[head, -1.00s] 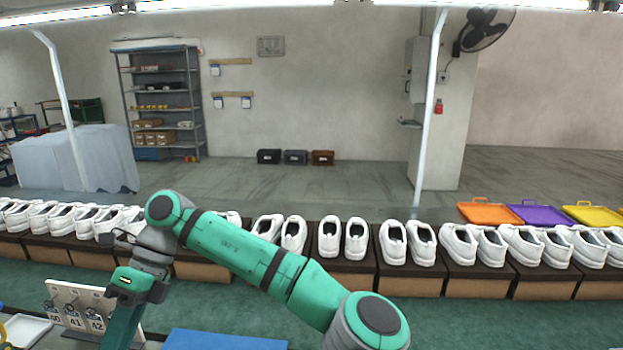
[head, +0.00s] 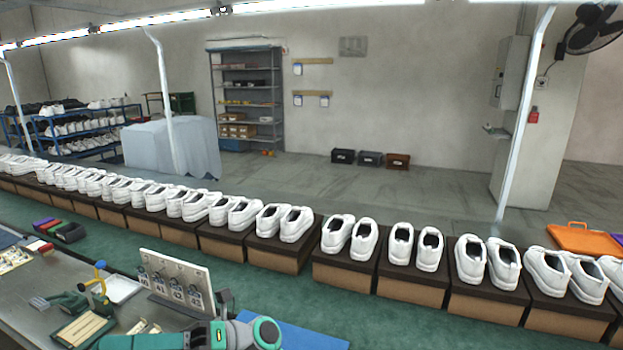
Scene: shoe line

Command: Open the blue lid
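I cannot make out a lid that is surely blue. A flat blue panel (head: 290,332) shows at the bottom edge, cut off by the frame and partly behind my arm; I cannot tell whether it is a lid or a mat. An orange lid-like tray with a handle (head: 580,240) lies at the right, beyond the shoe line. Part of a purple one (head: 617,239) shows at the right edge. My green arm crosses the bottom of the head view, left of the blue panel. My gripper's fingers do not show.
White shoes stand in pairs on a long row of dark-topped brown boxes (head: 345,275). At the lower left, a metal bench (head: 30,315) holds tools, a white tray (head: 122,289) and a numbered hook board (head: 175,280).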

